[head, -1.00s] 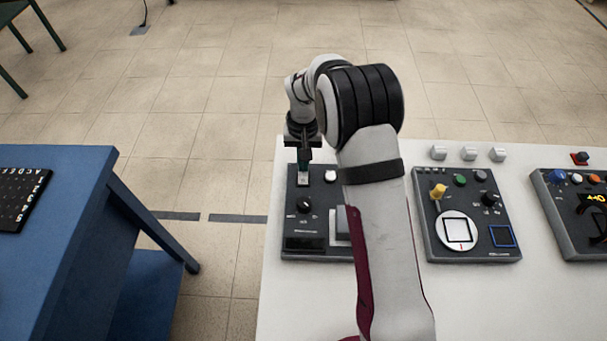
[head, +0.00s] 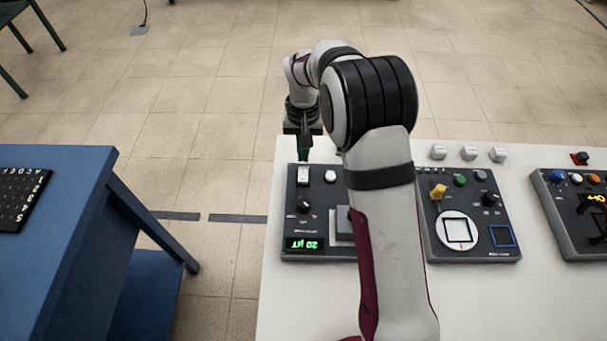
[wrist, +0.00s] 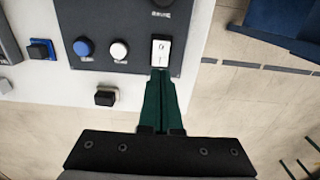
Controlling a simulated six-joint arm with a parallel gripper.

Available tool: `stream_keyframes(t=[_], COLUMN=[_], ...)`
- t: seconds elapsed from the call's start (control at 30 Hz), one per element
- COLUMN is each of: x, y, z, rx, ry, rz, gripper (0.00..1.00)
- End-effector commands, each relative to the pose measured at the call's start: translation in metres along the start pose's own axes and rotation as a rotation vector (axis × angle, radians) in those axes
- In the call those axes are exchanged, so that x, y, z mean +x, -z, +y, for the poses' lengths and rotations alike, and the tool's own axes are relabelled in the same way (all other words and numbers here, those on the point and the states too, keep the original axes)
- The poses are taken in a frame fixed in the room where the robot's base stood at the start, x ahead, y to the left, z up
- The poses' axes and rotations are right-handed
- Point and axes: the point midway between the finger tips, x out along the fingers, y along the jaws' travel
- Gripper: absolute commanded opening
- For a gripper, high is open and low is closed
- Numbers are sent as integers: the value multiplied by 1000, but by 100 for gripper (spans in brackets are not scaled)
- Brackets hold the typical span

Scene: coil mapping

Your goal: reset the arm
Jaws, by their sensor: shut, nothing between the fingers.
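My gripper (head: 305,157) is shut and empty, its green fingers pointing down at the far left corner of a dark control box (head: 288,214). A white rocker switch (head: 303,175) sits on that box just in front of the fingertips. In the wrist view the shut fingertips (wrist: 160,75) are right by the edge of the switch (wrist: 160,50); I cannot tell whether they touch. The box's small display (head: 303,244) is lit with green characters. A white button (head: 330,176) and a black knob (head: 304,204) are on the box. My arm hides its right part.
The boxes stand on a white table (head: 480,310). A second box (head: 440,245) with a yellow knob (head: 438,192) stands to the right, and a third box (head: 575,240) beyond it. Small grey blocks (head: 469,153) lie behind. A blue table (head: 75,240) stands left across a floor gap.

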Motion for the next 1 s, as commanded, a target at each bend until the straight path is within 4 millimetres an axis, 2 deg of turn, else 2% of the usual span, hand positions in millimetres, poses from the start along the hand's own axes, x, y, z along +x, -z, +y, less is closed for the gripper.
stream_keyframes(t=[0.23, 0.67, 0.73, 0.77, 0.87, 0.9, 0.97, 1.0], x=[-22, -24, -38, -50, -101, -119, -137, -143], y=[1, 0, -10, -19, -76, -108, -158, -190], z=[0, 1, 7, 13, 41, 52, 66, 73], rx=[0, 2, 23, 42, 141, 189, 261, 303], ry=[0, 0, 6, 12, 40, 53, 76, 89], rz=[3, 2, 2, 1, -8, -13, -22, -27], gripper=[0, 0, 0, 0, 0, 0, 0, 0])
